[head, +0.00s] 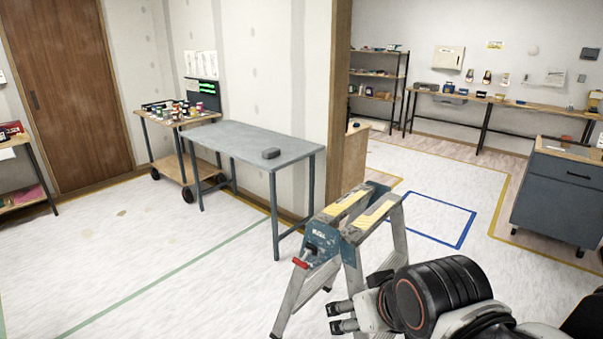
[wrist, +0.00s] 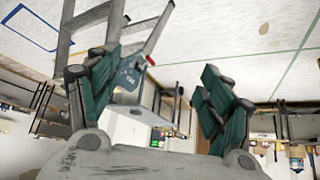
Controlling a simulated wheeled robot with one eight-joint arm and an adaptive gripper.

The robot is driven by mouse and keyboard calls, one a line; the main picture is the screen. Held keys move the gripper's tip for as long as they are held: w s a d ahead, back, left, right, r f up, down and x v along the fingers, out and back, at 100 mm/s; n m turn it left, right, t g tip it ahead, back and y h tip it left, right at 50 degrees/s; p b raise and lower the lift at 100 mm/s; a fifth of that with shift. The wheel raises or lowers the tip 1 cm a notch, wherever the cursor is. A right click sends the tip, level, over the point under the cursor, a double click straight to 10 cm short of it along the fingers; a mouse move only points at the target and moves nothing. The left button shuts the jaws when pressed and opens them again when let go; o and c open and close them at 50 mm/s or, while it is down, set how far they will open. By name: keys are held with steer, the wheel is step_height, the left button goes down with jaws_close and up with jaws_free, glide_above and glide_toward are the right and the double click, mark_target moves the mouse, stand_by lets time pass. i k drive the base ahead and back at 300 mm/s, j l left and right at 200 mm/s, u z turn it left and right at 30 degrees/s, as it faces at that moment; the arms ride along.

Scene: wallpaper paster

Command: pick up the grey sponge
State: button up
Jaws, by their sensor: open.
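The grey sponge (head: 271,153) lies on top of the grey metal table (head: 235,137), near its right front corner, in the head view. My gripper (head: 341,317) is at the lower right of the head view, in front of the stepladder and well apart from the sponge. In the wrist view my gripper (wrist: 160,95) shows two green-padded fingers spread apart with nothing between them. I cannot make out the sponge in the wrist view.
A stepladder (head: 322,232) stands between my arm and the table; it also shows in the wrist view (wrist: 128,75). A wheeled cart (head: 178,122) with jars stands behind the table. A wooden post (head: 338,95) rises right of the table. The floor at left is clear.

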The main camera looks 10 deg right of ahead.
mark_target(273, 152)
steer(key=i+j+u, duration=0.7)
steer(key=i, duration=0.25)
steer(key=i+u, duration=0.4)
steer(key=i+z, duration=0.1)
steer(key=i, duration=0.6)
steer(key=i+j+z, duration=0.1)
steer(key=i, duration=0.55)
steer(key=i+j+z, duration=0.1)
steer(key=i+j, duration=0.15)
steer(key=i, duration=0.4)
steer(key=i+l+z, duration=0.2)
steer(key=z, duration=0.2)
steer(key=i+z, duration=0.7)
steer(key=z, duration=0.15)
steer(key=i+j+z, duration=0.1)
steer(key=i+z, duration=0.2)
steer(key=z, duration=0.15)
steer(key=i+l+z, duration=0.3)
steer(key=i+l, duration=0.5)
steer(key=l, duration=0.15)
